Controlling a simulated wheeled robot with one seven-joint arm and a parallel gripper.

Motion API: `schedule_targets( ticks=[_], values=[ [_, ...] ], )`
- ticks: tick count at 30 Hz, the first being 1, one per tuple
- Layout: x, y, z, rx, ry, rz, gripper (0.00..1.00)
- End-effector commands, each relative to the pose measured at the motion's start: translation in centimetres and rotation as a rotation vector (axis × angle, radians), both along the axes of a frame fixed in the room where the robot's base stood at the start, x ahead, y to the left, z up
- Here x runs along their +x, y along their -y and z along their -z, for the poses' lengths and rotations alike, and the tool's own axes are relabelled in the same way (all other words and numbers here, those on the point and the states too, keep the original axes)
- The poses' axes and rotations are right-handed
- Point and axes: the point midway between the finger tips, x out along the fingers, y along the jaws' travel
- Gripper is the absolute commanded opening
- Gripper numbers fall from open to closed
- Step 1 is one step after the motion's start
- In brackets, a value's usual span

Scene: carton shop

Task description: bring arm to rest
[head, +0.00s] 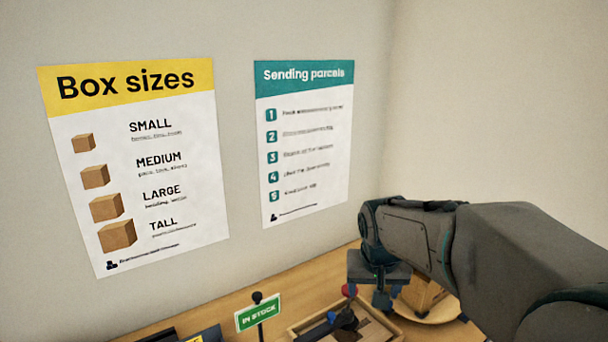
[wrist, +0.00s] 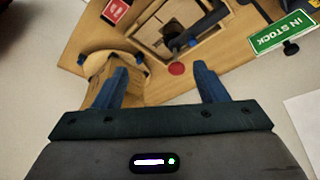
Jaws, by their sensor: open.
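My arm reaches in from the right of the head view, with my gripper (head: 378,294) pointing down over the wooden counter (head: 312,289). In the wrist view my gripper (wrist: 160,85) is open, its two blue fingers wide apart with nothing between them. Its left finger overlaps a cardboard box (wrist: 124,72) in the picture; I cannot tell whether they touch. The box (head: 424,296) is partly hidden behind my gripper in the head view.
A round wooden plate (head: 440,313) is under the box. Two posters, "Box sizes" (head: 205,150) and "Sending parcels" (head: 330,160), hang on the wall.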

Motion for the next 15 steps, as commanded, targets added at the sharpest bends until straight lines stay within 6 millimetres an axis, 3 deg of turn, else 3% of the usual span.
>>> schedule_targets(
  ticks=[1,9,15],
  values=[
    [-2.1,0.2,-0.3,0.001,-0.002,-0.01,0.66],
    [-11.9,0.7,0.6,0.014,-0.032,-0.075,0.66],
    [-16.7,0.7,2.1,0.027,-0.048,-0.115,0.66]
  ],
)
